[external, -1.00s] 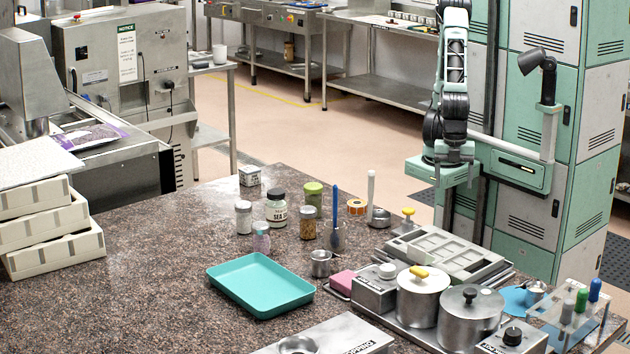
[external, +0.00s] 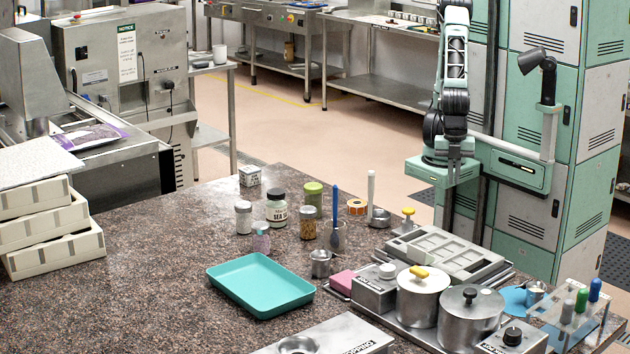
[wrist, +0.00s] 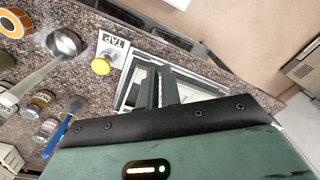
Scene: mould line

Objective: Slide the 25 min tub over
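No label reading 25 min can be made out, so I cannot tell which container is that tub. Several small containers stand grouped on the speckled counter: a white-lidded jar (external: 243,218), a dark-lidded jar of salt (external: 277,208), a green-lidded jar (external: 313,197), a jar with golden contents (external: 308,224), a pink-and-blue jar (external: 261,238) and a small square tin (external: 250,176). My gripper (external: 455,168) hangs at the counter's far right, well apart from them. In the wrist view its dark fingers (wrist: 163,88) lie over the grey moulding tray (wrist: 130,92) with nothing visible between them.
A turquoise tray (external: 262,284) lies in front of the jars. Steel pots (external: 470,320) and a yellow knob (wrist: 101,66) labelled TAP crowd the right. The counter's left middle is clear.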

